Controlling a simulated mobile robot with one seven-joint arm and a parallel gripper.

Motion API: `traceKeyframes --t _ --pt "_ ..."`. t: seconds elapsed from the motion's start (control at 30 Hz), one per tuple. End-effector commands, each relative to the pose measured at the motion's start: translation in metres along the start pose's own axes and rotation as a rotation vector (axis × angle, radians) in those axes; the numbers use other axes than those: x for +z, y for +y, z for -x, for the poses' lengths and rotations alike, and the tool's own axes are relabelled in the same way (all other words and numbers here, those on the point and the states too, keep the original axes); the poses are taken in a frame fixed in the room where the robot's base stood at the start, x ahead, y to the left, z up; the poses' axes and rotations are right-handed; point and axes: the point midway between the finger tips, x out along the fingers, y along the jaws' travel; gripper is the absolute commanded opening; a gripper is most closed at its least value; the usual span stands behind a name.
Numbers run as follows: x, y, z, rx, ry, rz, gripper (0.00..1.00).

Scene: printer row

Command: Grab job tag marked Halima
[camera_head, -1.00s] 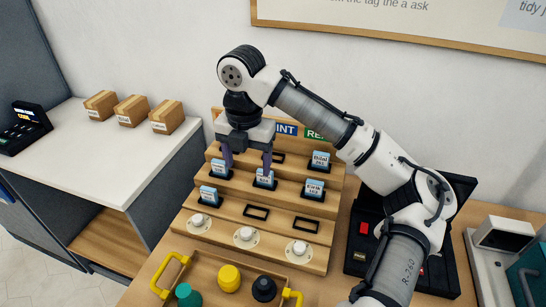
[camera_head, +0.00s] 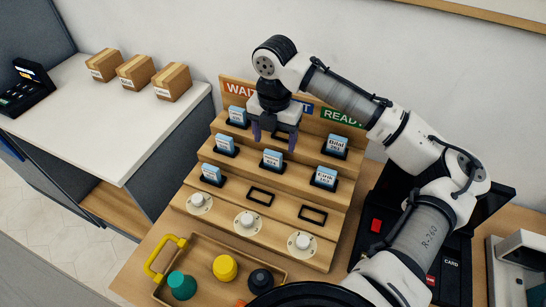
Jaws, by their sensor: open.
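Several light-blue job tags stand in black holders on a stepped wooden rack (camera_head: 190,183). The right-hand upper tag (camera_head: 336,146) seems to read Bilal; the name on the tag below it (camera_head: 325,177) is unclear. The middle tag (camera_head: 272,158) and the left tags (camera_head: 238,116), (camera_head: 225,143) and (camera_head: 211,173) have names too small to read, so I cannot tell which is Halima. My gripper (camera_head: 274,139) points down with its purple fingers apart and empty, just above and behind the middle tag in the picture. It partly hides the rack's top step and header signs.
Empty black slots (camera_head: 260,197) and white round knobs (camera_head: 247,221) line the lower steps. A wooden tray (camera_head: 213,247) with yellow handles and coloured pieces stands in front. A black card device (camera_head: 447,263) is right; cardboard boxes (camera_head: 135,72) stand on the left counter.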

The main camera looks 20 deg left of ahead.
Motion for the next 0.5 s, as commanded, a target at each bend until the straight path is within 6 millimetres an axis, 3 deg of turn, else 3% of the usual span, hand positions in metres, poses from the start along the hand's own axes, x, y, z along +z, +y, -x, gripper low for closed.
traceKeyframes --t 0.23,0.5 --pt "-0.002 0.001 -0.017 -0.001 0.000 0.001 0.69" --pt "-0.004 0.003 -0.054 -0.001 0.000 -0.001 0.69"
